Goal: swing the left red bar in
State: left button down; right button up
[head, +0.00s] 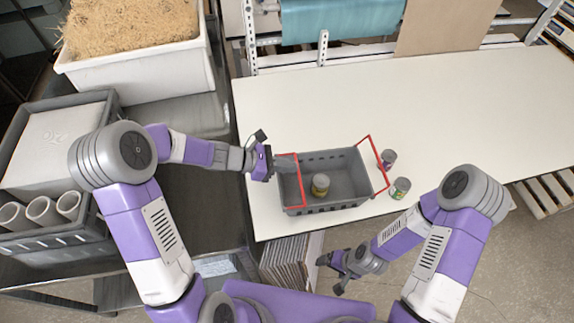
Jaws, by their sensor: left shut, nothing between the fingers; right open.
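A grey basket (328,207) stands on the white table with a can (320,185) upright inside it. The right red bar (373,160) sticks out past the basket's right side. My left gripper (278,163) is shut and empty at the basket's upper left corner, beside the left red bar; I cannot tell if it touches the bar. My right gripper (333,273) is open and empty, off the table's front edge below the basket.
The white table (470,110) is clear to the right. A white bin of straw (140,67) and a grey crate (60,240) stand at left.

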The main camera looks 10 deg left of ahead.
pick_arm(q)
jog(key=shift+r+p, duration=0.6)
jog(key=shift+r, duration=0.15)
jog(key=w+d+r+p, duration=0.2)
jog(key=d+r, duration=0.4)
jog(key=r, duration=0.5)
jog(key=shift+d, duration=0.4)
